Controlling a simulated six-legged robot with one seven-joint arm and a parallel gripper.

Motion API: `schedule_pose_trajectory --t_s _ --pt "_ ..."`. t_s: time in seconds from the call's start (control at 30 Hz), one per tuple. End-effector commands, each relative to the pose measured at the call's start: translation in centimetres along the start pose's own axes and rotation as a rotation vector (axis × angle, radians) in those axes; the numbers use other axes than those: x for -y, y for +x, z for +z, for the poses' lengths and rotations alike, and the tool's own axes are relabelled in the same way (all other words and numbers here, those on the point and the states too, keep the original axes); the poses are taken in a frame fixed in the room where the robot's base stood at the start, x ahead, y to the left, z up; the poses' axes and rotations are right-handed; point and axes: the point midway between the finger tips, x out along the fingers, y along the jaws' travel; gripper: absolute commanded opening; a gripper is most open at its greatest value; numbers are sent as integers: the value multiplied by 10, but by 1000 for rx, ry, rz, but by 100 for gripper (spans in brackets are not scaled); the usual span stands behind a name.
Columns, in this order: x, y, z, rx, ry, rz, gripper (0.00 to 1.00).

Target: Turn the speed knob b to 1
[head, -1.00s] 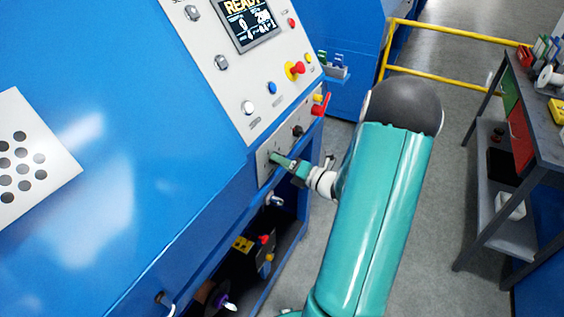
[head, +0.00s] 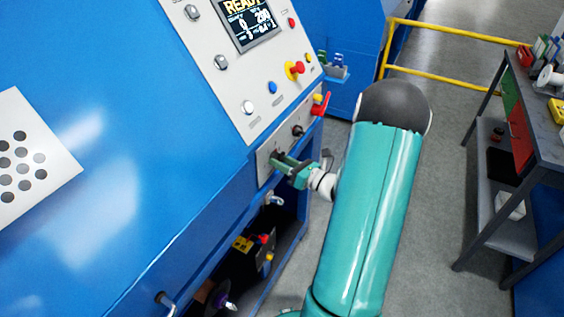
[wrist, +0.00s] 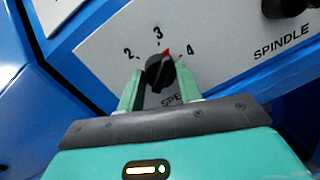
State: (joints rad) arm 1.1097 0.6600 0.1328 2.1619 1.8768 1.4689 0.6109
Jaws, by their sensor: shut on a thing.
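The speed knob (wrist: 157,66) is a black dial on a light grey panel in the wrist view. The numbers 2, 3 and 4 show around it, and its red pointer is between 3 and 4. The label below begins "SPE", with the rest hidden by my gripper, as is the place of 1. My gripper (wrist: 160,78) has one green finger on each side of the knob and is shut on it. In the head view my gripper (head: 278,157) reaches the small panel on the machine's front, and the knob is hidden there.
A black knob labelled SPINDLE (wrist: 285,6) is at the upper right of the wrist view. A red lever (head: 320,104) sticks out beyond it. The control panel with its screen (head: 250,20) is above. A grey workbench (head: 535,150) and a yellow rail (head: 440,82) stand to the right.

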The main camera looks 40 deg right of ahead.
Motion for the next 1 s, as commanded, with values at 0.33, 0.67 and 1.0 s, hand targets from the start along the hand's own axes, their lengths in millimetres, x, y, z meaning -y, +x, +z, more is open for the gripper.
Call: schedule_pose_trajectory --t_s 0.33,0.67,1.0 --pt "1 0 -1 23 -327 35 12" --pt "2 0 -1 45 -637 67 12" --pt "4 0 0 67 -959 100 12"
